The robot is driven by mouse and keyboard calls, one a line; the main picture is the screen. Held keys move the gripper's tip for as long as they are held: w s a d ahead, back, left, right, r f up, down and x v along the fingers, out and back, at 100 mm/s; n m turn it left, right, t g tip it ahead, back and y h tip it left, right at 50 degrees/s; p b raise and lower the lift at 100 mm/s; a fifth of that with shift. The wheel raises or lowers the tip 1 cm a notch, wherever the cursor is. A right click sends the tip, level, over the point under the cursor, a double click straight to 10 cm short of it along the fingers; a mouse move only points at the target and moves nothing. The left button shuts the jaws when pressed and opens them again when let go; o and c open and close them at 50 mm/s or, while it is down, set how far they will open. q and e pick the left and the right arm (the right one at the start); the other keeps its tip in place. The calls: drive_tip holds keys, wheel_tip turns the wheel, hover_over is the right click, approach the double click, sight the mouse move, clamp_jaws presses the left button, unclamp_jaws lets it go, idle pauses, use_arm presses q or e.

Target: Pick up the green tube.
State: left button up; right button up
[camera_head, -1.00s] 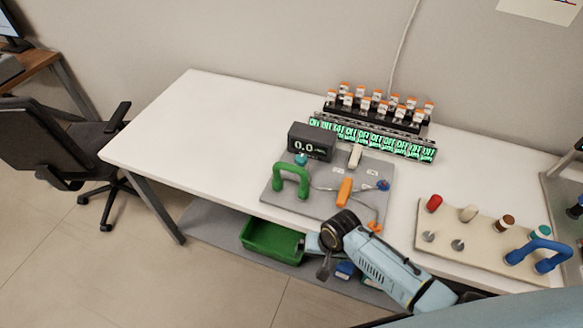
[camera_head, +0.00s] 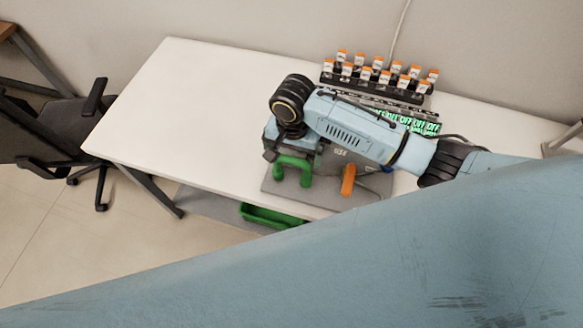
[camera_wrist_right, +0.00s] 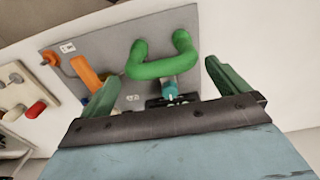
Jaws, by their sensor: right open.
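The green tube (camera_head: 293,166) is a thick U-shaped handle on the grey board (camera_head: 330,198), near its left end. In the right wrist view the green tube (camera_wrist_right: 160,66) lies just ahead of the fingers. My right gripper (camera_head: 275,147) is beside the tube in the head view, with its fingers mostly hidden. In the wrist view the right gripper (camera_wrist_right: 162,72) is open, its two green fingers on either side of the tube's curved bar. I cannot tell whether they touch it. My left gripper is not in view.
An orange handle (camera_head: 348,180) stands on the same board. A teal knob (camera_wrist_right: 171,89) is close to the tube. A rack of orange-capped bottles (camera_head: 375,80) stands behind my arm. A green bin (camera_head: 270,216) is below the table (camera_head: 165,110). The table's left end is clear.

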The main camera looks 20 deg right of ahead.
drive_tip(key=shift+f, duration=0.5)
drive_tip(key=shift+s+f, duration=0.1)
drive_tip(key=shift+f, duration=0.55)
wheel_tip(320, 180, down, 4)
drive_tip(key=shift+s+a+r, duration=0.1)
drive_tip(key=shift+a+r, duration=0.05)
drive_tip(key=shift+r, duration=0.05)
drive_tip(key=shift+f, duration=0.25)
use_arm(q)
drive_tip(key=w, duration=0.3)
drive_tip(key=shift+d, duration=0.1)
use_arm(e)
drive_tip(key=c, duration=0.7)
